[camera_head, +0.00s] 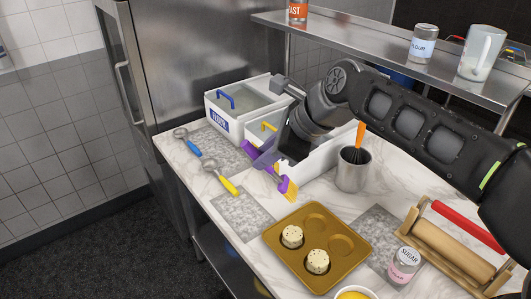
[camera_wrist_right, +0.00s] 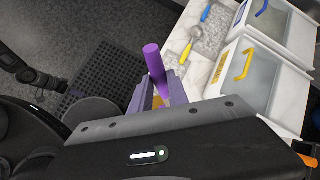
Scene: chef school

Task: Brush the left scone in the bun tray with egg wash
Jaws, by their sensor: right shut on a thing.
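The golden-brown bun tray (camera_head: 334,270) lies on the marble counter. Two pale, dark-specked scones sit in its front-left wells: the left scone (camera_head: 292,236) and the right scone (camera_head: 317,262). The other wells are empty. My right gripper (camera_head: 270,166) is shut on the purple-handled brush (camera_head: 289,187), in the air behind and left of the tray. The brush's yellow-orange bristle end points down, apart from the scones. The brush handle (camera_wrist_right: 154,62) also shows between the fingers in the wrist view. A bowl of yellow egg wash (camera_head: 355,293) is cut by the bottom edge. My left gripper is not in view.
White bins (camera_head: 222,122) stand behind the gripper. A metal cup (camera_head: 352,172) with an orange-handled tool stands behind the tray. A sugar jar (camera_head: 404,264) and a rolling pin on a wooden stand (camera_head: 450,247) are at right. Blue (camera_head: 188,142) and yellow (camera_head: 222,180) scoops lie left.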

